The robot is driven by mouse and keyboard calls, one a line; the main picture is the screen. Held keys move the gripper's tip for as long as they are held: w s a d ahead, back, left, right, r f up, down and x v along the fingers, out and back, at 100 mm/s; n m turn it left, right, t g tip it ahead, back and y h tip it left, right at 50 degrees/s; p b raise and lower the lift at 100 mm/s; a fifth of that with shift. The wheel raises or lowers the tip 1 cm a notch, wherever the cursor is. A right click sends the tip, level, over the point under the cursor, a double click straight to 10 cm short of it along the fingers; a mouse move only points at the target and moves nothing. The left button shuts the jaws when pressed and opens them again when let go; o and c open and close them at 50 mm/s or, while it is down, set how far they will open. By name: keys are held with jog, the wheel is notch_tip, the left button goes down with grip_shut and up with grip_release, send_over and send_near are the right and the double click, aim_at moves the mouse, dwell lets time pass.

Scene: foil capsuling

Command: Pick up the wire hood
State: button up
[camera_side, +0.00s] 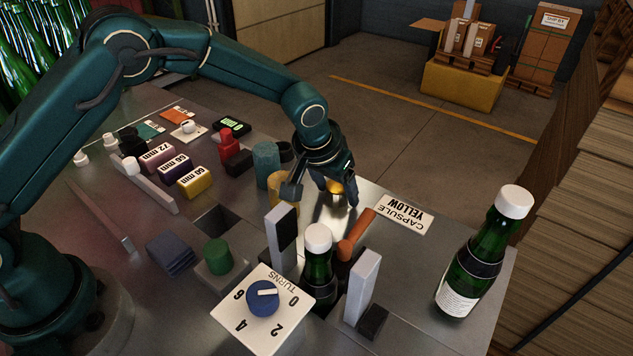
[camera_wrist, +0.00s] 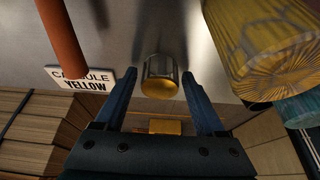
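The wire hood (camera_wrist: 160,78) is a small silvery wire cage with a yellow cap. In the wrist view it lies between my two fingertips, with a gap showing on each side. In the side view its yellow cap (camera_side: 336,187) shows below my wrist, partly hidden by a finger. My gripper (camera_side: 322,195) is open and pointed down at the bench, with the fingers on either side of the hood. In the wrist view the open fingers of my gripper (camera_wrist: 160,73) hold nothing. I cannot tell exactly how high the fingertips are above the bench.
A yellow cylinder (camera_wrist: 275,60) stands close to one finger. An orange-brown handle (camera_side: 357,228), a white-capped bottle (camera_side: 318,270) between grey posts and a "CAPSULE YELLOW" label (camera_side: 404,214) are nearby. Another green bottle (camera_side: 470,265) stands at the right. Bench right of the label is clear.

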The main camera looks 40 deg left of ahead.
aim_at(335, 186)
jog(key=c, duration=0.9)
jog(key=shift+r, duration=0.45)
notch_tip(335, 186, up, 4)
jog(key=shift+a+f, duration=0.1)
jog(key=shift+f, duration=0.1)
jog(key=s+a+r, duration=0.1)
jog(key=a+r, duration=0.1)
jog(key=a, duration=0.1)
jog(key=s+a+r, duration=0.1)
jog(key=a+r, duration=0.1)
jog(key=a, duration=0.2)
jog(key=s+a+r, duration=0.1)
jog(key=a+r, duration=0.1)
jog(key=a, duration=0.2)
jog(key=shift+a+r, duration=0.1)
jog(key=shift+a, duration=0.05)
jog(key=s+d+r+m, duration=0.2)
jog(key=s+d, duration=0.2)
jog(key=d, duration=0.2)
jog(key=s+d+r+m+h, duration=0.1)
jog(key=s+d+r+m, duration=0.1)
jog(key=s+d, duration=0.3)
jog(key=s+d+r+m+h, duration=0.1)
jog(key=s+d, duration=0.3)
jog(key=d, duration=0.4)
jog(key=shift+s+d+r+m+g, duration=0.2)
jog(key=shift+s+r+m+g, duration=0.1)
jog(key=shift+r+m, duration=0.2)
